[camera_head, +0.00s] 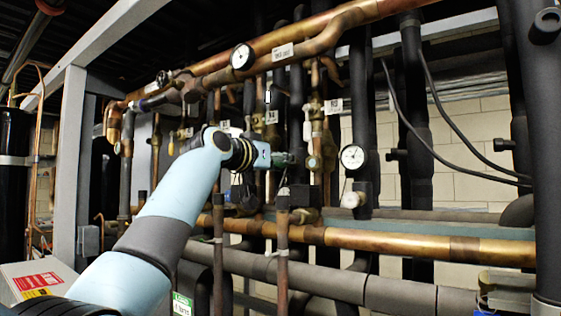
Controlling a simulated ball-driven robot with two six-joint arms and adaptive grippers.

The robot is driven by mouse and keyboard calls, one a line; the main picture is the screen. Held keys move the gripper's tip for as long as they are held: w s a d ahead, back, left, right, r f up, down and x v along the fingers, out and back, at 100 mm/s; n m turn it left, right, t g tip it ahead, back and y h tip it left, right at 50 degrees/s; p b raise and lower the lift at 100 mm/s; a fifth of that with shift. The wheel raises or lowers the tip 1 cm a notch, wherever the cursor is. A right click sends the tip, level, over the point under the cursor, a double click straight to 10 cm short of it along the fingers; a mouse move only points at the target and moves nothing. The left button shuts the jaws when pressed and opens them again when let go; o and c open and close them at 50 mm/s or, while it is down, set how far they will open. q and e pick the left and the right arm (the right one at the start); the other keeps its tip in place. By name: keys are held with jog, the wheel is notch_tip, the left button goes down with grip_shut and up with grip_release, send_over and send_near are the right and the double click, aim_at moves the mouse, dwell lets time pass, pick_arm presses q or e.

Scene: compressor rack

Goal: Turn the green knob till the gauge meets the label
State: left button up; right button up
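My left arm reaches in from the lower left. Its gripper (286,159) is among the vertical pipes in the middle of the rack, small and partly merged with the fittings behind it. I cannot tell whether its fingers are open or shut. A greenish patch shows at the fingertips, but I cannot make out a separate green knob. A round white gauge (353,157) sits to the right of the gripper. Another gauge (242,57) is on the upper copper pipe, beside a white label (282,52). The dial readings are too small to read. My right gripper is not in view.
Copper pipes (430,246) and dark insulated pipes (400,298) cross below the gripper. A small tag (333,106) hangs above the right gauge. Black cables (440,125) loop at the right. A grey frame post (68,165) stands at the left.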

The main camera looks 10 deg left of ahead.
pick_arm(q)
grip_shut()
jog(key=shift+f+m+b, duration=0.1)
jog(key=shift+m+b, duration=0.3)
jog(key=shift+b, duration=0.15)
jog(key=shift+m, duration=0.5)
jog(key=o, duration=1)
grip_release()
jog(key=shift+s, duration=0.15)
jog(key=v, duration=0.7)
